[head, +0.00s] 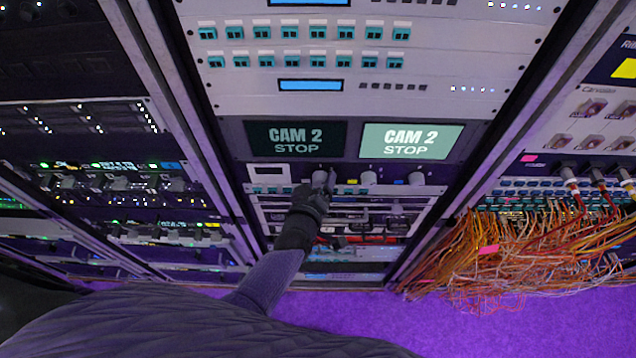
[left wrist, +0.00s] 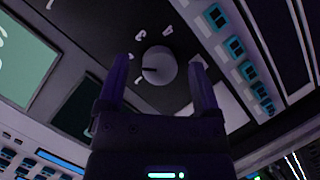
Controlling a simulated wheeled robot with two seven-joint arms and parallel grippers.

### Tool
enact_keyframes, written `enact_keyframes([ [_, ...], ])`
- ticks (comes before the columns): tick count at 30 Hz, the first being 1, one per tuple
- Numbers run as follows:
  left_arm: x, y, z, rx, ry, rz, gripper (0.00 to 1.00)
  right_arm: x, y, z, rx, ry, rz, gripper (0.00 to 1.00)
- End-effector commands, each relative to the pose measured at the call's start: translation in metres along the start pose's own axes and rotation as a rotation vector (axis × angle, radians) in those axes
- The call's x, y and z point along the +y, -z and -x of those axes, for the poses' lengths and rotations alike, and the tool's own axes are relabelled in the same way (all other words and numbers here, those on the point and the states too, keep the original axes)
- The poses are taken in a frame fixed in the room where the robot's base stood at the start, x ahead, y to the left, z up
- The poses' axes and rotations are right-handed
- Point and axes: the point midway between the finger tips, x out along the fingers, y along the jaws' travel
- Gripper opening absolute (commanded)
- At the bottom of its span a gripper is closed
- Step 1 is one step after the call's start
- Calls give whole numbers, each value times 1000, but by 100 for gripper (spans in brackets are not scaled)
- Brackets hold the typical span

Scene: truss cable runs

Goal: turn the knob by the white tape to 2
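A round grey knob (left wrist: 160,66) with a dark pointer line sits on a dark panel in the left wrist view. The line points left in that picture. Pale marks ring the knob, too blurred to read. My left gripper (left wrist: 160,61) is open, with one finger on each side of the knob; I cannot tell whether they touch it. In the head view my left gripper (head: 325,181) is at the leftmost knob (head: 319,177) of a row and partly hides it. A white tape label (head: 267,173) is just left of that knob. My right gripper is not in view.
Two more knobs, a middle one (head: 368,178) and a right one (head: 416,179), stand in the same row. Above are a dark screen (head: 295,138) and a lit screen (head: 411,141), both reading "CAM 2 STOP". Loose orange cables (head: 520,250) hang at the right.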

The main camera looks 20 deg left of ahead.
Motion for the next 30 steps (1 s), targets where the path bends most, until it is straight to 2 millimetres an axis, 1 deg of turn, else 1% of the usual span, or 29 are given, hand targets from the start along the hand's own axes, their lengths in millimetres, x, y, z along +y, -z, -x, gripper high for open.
enact_keyframes([
  [6,0,0,0,0,0,0,83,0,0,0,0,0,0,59],
  [8,1,1,4,0,0,0,83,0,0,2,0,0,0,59],
  [11,1,1,20,-2,1,0,83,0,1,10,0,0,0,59],
  [15,2,2,55,-2,2,1,83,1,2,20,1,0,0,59],
  [18,1,1,78,-1,2,1,83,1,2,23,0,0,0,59],
  [21,0,0,92,-1,1,0,83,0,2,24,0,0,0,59],
  [24,0,0,99,0,0,0,83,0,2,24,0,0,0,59],
  [30,0,0,100,0,0,0,83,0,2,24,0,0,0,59],
])
